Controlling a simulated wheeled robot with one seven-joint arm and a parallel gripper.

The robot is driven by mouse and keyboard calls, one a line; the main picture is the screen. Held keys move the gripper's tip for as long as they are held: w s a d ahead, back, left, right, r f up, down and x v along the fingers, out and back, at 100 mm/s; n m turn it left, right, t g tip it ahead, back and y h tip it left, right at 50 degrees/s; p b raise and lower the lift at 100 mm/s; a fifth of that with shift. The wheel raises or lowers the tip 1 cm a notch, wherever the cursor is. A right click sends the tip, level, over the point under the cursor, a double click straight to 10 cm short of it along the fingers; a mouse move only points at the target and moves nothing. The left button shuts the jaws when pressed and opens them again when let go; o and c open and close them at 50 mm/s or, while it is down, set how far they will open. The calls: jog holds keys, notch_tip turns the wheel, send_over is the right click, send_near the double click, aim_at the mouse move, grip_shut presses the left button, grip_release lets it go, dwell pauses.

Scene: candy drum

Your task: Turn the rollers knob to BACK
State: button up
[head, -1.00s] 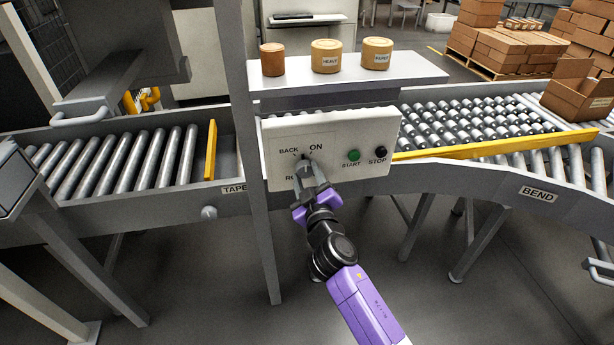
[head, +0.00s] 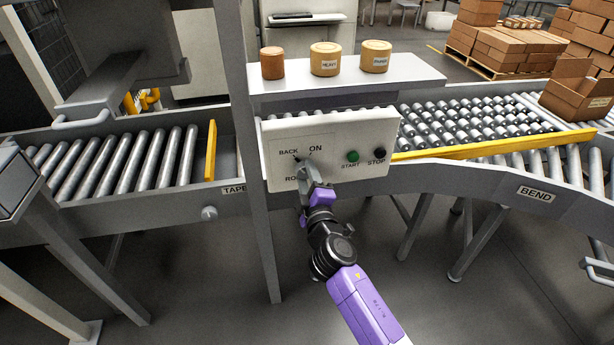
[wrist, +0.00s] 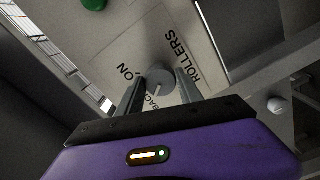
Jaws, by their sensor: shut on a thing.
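The white control panel (head: 340,140) carries the rollers knob, a grey round knob (wrist: 159,77) with a pale pointer line. In the wrist view the line points at or close to the BACK label (wrist: 155,102), away from the ON label (wrist: 127,72). In the head view the knob is mostly hidden behind my gripper (head: 307,172); a dark pointer tip shows near BACK (head: 289,153). My gripper is shut on the knob, with one finger on each side of it, as the wrist view (wrist: 158,84) shows.
A green START button (head: 352,156) and a black STOP button (head: 379,154) sit right of the knob. A shelf (head: 400,77) with three round tubs is above the panel. A grey post (head: 260,200) stands just left of it. Roller conveyors extend both sides.

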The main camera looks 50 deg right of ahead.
dwell(0.4)
jog(key=o, duration=1.4)
jog(key=b+v, duration=0.1)
jog(key=v, duration=0.6)
jog(key=shift+s+a+b, duration=0.25)
jog(key=shift+s+b, duration=0.05)
jog(key=shift+s, duration=0.05)
